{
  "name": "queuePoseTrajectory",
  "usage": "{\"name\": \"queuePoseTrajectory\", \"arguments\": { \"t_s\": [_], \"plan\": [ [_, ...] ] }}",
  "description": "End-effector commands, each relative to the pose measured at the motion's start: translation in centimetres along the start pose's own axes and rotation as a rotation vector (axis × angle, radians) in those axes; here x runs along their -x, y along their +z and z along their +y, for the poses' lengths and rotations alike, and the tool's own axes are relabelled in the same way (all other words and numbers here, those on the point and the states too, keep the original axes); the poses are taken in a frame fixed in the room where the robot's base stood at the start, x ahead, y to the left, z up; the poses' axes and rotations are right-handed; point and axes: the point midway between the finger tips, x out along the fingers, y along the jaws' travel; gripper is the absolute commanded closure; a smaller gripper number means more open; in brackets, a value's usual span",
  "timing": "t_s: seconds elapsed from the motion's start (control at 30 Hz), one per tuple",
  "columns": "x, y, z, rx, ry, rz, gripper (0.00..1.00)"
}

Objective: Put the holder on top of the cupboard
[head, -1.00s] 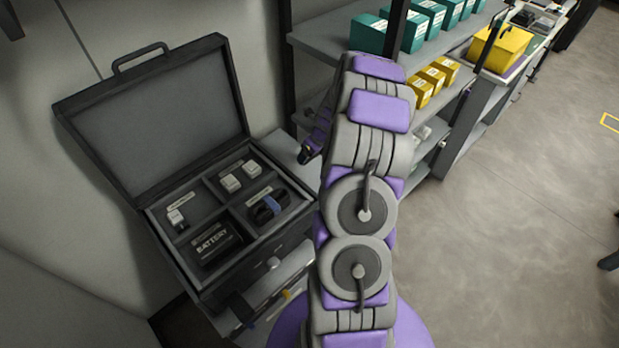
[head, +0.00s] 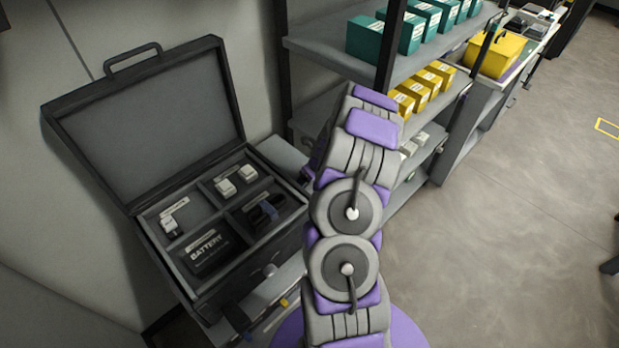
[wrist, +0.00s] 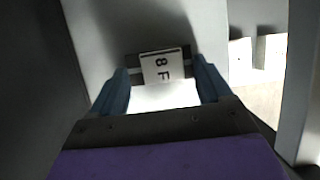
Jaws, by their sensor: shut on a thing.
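The holder sits between the two blue fingers. In the head view, my arm hides the gripper and holder. A low grey unit, which I take to be the cupboard (head: 282,153), stands under the open black case. A strip of its top shows bare between the case and the shelf rack.
The open black case (head: 150,97) holds a battery (head: 212,250), small white pieces (head: 236,180) and a dark device (head: 266,212). The shelf rack (head: 325,50) carries teal and yellow boxes close beside my arm.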

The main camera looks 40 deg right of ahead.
Motion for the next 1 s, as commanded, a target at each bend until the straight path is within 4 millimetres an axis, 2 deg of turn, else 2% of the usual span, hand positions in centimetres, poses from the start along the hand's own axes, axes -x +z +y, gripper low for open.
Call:
{"name": "queuePoseTrajectory", "arguments": {
  "t_s": [0.13,0.17,0.4,0.7,0.87,1.0],
  "plan": [
    [-0.1,0.0,-0.1,-0.001,0.001,0.0,0.55],
    [-0.1,0.0,-0.1,-0.001,0.001,0.0,0.21],
    [-0.1,0.0,-0.1,-0.001,0.002,0.0,0.0],
    [0.2,0.1,-0.1,0.0,0.001,-0.001,0.0],
    [2.7,0.1,-0.1,-0.002,0.001,-0.002,0.0],
    [5.6,0.2,-0.2,-0.001,0.0,-0.002,0.0]
  ]
}}
